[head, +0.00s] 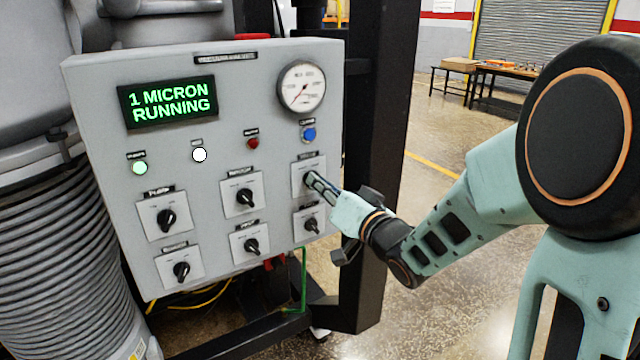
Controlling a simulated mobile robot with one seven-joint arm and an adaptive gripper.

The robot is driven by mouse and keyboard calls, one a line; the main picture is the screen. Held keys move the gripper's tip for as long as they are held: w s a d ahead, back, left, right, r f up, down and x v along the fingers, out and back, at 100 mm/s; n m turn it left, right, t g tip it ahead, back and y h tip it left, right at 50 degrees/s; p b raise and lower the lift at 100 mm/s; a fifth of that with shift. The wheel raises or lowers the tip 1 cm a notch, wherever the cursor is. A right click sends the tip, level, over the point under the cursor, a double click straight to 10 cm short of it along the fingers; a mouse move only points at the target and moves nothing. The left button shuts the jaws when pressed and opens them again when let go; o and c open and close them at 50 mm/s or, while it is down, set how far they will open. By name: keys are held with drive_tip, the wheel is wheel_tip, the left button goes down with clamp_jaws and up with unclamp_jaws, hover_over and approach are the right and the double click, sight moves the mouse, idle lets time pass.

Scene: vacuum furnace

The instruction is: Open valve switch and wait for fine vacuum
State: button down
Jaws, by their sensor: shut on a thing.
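The grey control panel (205,230) faces me. Its display (168,102) reads "1 MICRON RUNNING" in green. A round gauge (301,88) sits at the upper right. My gripper (312,182) is at the upper-right switch plate (299,168), shut on the switch knob there. The fingers hide most of that knob, so its setting cannot be told. Other black knobs show at upper left (166,219), upper middle (244,197), lower left (181,271), lower middle (251,245) and lower right (311,224). The switch labels are too small to read surely.
Green (140,168) and white (200,154) lamps look lit; a red one (253,143) looks dark, and a blue one (309,133) is above my gripper. A black frame post (378,150) stands close behind my gripper. Open floor lies at right, with tables (500,72) far back.

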drive_tip(key=c, duration=2.1)
unclamp_jaws()
drive_tip(key=v, duration=0.7)
drive_tip(key=shift+s+d, duration=0.15)
drive_tip(key=shift+s, duration=0.05)
